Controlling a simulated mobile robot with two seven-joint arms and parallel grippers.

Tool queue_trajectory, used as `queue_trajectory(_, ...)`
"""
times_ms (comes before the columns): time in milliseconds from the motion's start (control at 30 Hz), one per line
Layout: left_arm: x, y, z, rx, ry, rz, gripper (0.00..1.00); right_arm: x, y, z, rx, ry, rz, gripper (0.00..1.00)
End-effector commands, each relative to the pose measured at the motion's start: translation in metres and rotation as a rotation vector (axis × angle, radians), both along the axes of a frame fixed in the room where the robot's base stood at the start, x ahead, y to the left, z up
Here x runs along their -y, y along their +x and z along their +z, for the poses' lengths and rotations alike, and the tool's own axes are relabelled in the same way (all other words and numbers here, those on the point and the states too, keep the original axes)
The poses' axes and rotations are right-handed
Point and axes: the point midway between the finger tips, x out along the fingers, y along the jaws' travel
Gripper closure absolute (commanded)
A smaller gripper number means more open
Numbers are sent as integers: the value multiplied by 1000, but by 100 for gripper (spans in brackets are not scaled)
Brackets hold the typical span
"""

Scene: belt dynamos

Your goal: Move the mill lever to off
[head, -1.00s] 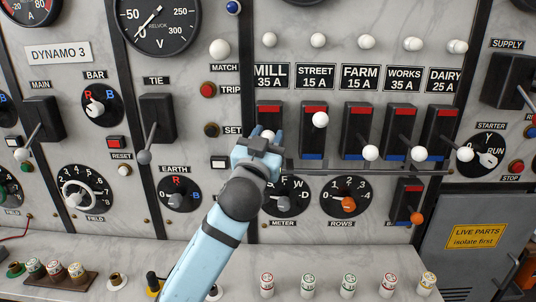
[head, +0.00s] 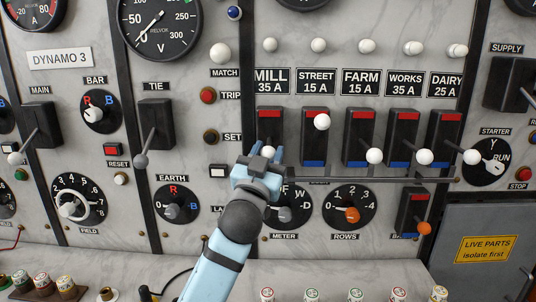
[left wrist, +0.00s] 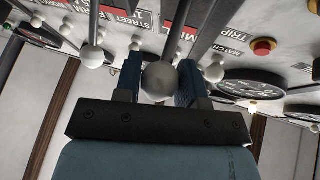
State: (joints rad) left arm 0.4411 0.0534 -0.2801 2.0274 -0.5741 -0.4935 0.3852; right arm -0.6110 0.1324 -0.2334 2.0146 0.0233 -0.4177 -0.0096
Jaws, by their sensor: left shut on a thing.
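The mill lever (head: 267,153) ends in a white ball knob on the black switch under the MILL 35 A label (head: 271,81). The switch has a red band at its top; its lower part is hidden by my gripper. My left gripper (head: 262,163) is shut on the knob, with the lever pointing low. In the left wrist view the knob (left wrist: 158,81) sits between the two blue fingers of the gripper (left wrist: 156,85). My right gripper is not in view.
The street lever (head: 321,121) beside it stands higher than the farm (head: 375,156), works (head: 425,157) and dairy (head: 472,157) levers. Meter (head: 286,205) and rows (head: 349,212) dials sit below. A bench with coloured plugs runs along the front.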

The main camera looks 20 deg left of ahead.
Motion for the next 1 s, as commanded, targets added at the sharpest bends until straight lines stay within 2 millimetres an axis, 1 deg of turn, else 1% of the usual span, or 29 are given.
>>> queue_trajectory(33,0,1,-3,-6,0,0,100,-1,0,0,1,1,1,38)
queue_trajectory(67,0,1,-3,-6,0,0,59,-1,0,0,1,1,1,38)
queue_trajectory(100,0,1,-3,-6,0,0,49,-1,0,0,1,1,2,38)
queue_trajectory(167,0,1,-3,-5,0,0,38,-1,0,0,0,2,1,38)
queue_trajectory(433,0,0,-2,-3,0,0,38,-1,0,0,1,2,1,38)
queue_trajectory(567,0,-8,-7,-3,0,0,38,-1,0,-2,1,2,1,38)
queue_trajectory(667,0,-23,-16,-4,-1,-1,38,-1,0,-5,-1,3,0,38)
queue_trajectory(900,-2,-73,-42,-5,-2,-1,38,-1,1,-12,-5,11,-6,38)
queue_trajectory(1000,-2,-92,-51,-5,-2,-1,38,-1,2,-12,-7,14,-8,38)
